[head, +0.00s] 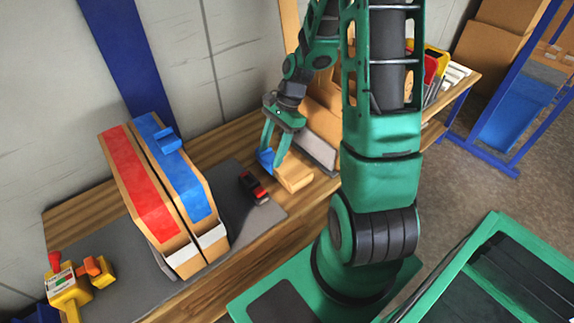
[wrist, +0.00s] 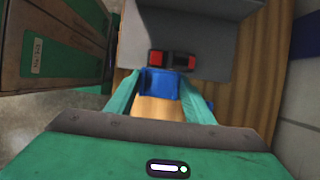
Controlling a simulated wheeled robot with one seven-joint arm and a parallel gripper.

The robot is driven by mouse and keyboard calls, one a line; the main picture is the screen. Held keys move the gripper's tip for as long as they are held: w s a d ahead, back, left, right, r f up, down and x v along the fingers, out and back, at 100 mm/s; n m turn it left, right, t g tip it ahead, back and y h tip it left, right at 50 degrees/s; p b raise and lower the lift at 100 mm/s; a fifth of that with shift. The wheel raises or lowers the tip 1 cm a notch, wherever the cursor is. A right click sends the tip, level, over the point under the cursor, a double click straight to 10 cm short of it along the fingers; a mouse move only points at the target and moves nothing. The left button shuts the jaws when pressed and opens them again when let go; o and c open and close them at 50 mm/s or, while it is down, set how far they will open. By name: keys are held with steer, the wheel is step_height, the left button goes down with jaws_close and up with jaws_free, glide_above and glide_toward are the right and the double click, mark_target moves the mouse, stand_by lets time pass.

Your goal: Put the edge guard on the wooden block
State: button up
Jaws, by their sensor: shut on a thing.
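The wooden block (head: 294,175) is a light tan piece on the workbench in the head view. It also shows between my fingers in the wrist view (wrist: 155,108). The edge guard, a small blue piece (head: 265,158), is at my fingertips, by the left end of the block. In the wrist view the blue piece (wrist: 160,84) sits between the green fingers. My gripper (head: 274,160) points down and is shut on it. Whether the guard touches the block or is just above or beside it, I cannot tell; fingers hide part of it.
A black and red piece (head: 255,187) lies on the grey mat (head: 238,180), near the block. Two large panels, red (head: 143,190) and blue (head: 180,178), stand to the left. A yellow tool (head: 70,288) is at the far left. Boxes stand behind my gripper.

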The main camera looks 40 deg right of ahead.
steer(key=shift+s+d+f, duration=0.3)
steer(key=shift+d+f, duration=0.65)
steer(key=shift+f, duration=0.3)
steer(key=shift+s+d+f, duration=0.25)
steer(key=shift+d+f, duration=0.65)
steer(key=shift+f, duration=0.35)
steer(key=shift+s+d+f, duration=0.3)
steer(key=shift+d+f, duration=0.65)
steer(key=shift+f, duration=0.3)
steer(key=shift+f, duration=0.6)
steer(key=o, duration=1.1)
steer(key=shift+c, duration=0.2)
